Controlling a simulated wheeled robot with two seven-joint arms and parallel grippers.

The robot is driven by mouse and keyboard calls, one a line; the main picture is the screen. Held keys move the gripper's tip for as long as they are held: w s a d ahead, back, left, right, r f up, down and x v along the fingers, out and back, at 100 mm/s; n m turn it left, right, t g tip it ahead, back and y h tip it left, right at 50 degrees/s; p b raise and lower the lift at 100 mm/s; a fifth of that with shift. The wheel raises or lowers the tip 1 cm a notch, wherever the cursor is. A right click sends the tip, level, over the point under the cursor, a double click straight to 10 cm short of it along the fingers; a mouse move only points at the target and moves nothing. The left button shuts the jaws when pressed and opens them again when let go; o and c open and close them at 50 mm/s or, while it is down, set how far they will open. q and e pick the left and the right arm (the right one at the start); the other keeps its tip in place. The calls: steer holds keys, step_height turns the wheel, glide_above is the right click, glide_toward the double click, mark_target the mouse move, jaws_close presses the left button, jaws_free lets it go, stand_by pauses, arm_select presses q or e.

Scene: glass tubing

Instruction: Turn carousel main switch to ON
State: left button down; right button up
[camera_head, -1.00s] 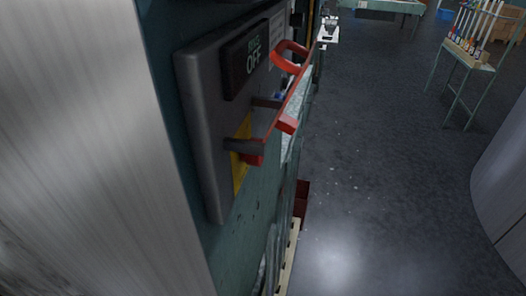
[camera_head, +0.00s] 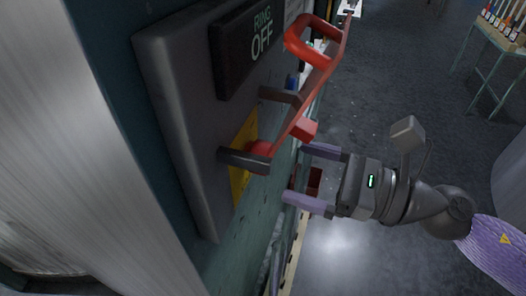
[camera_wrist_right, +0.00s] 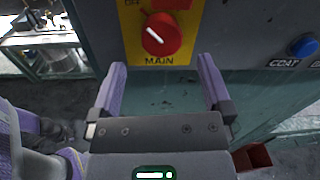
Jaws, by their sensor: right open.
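The main switch is a round red knob (camera_wrist_right: 161,34) with a white pointer line lying diagonally, on a yellow plate (camera_wrist_right: 190,42) marked MAIN. In the head view the red knob (camera_head: 260,148) shows from the side, partly behind a dark bracket post. My right gripper (camera_head: 297,174) is open and empty, in front of the panel and apart from it, slightly below the knob. In the right wrist view its two purple fingers (camera_wrist_right: 162,66) stand either side below the knob, not around it. My left gripper is not in view.
A dark display (camera_head: 245,45) reads RING OFF. A blue button (camera_wrist_right: 303,47) marked COAT sits right of the knob. Open floor (camera_head: 400,75) lies right of the panel.

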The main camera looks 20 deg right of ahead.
steer(key=p+x, duration=0.3)
steer(key=x, duration=0.3)
steer(key=shift+d+p, duration=0.1)
steer(key=shift+p, duration=0.3)
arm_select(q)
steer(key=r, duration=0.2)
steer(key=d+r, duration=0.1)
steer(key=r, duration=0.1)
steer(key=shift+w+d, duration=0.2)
arm_select(e)
steer(key=c, duration=1.2)
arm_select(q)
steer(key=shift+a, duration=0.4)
